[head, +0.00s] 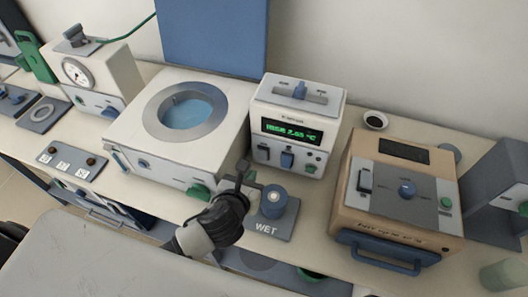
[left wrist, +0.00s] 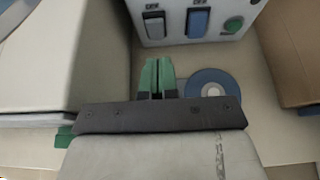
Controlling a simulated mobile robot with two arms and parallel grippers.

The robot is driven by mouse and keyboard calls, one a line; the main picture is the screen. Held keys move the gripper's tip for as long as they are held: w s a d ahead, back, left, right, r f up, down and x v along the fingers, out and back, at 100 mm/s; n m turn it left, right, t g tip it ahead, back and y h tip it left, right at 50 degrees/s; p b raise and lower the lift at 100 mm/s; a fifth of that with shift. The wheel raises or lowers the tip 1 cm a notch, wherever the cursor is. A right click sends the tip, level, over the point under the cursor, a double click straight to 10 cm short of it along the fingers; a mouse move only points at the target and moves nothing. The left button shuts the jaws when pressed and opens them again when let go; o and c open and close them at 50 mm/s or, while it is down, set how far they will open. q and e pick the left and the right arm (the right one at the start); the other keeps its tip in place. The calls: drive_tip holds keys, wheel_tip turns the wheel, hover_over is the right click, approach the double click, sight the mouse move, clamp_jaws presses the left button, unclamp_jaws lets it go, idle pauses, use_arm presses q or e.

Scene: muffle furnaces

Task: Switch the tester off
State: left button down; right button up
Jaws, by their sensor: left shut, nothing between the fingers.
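The white box with a lit green display (head: 292,130), which I take as the tester, stands at the back middle of the bench. Its front carries a grey rocker switch (head: 263,152), a blue rocker switch (head: 287,159) and a green button (head: 310,169). In the left wrist view the grey rocker (left wrist: 154,22), blue rocker (left wrist: 198,20) and green button (left wrist: 233,24) show at the top. My left gripper (head: 243,174) is shut and empty, in front of the tester and apart from it. Its green fingertips (left wrist: 157,76) point towards the tester's front. My right gripper is out of view.
A blue cylinder (head: 273,201) stands on the grey WET pad (head: 268,228) right of my gripper. A white bath (head: 150,140) stands left. A tan box (head: 395,215) with a blue handle stands right. A small dark-filled cup (head: 375,120) is behind it.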

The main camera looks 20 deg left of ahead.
use_arm(q)
approach(264, 155)
drive_tip(key=w, duration=0.2)
drive_tip(key=x, duration=0.4)
drive_tip(key=shift+d+f+p, duration=0.15)
drive_tip(key=shift+f+p, duration=0.15)
drive_tip(key=shift+w+f, duration=0.1)
drive_tip(key=shift+w, duration=0.15)
drive_tip(key=shift+w+f, duration=0.1)
drive_tip(key=shift+w, duration=0.05)
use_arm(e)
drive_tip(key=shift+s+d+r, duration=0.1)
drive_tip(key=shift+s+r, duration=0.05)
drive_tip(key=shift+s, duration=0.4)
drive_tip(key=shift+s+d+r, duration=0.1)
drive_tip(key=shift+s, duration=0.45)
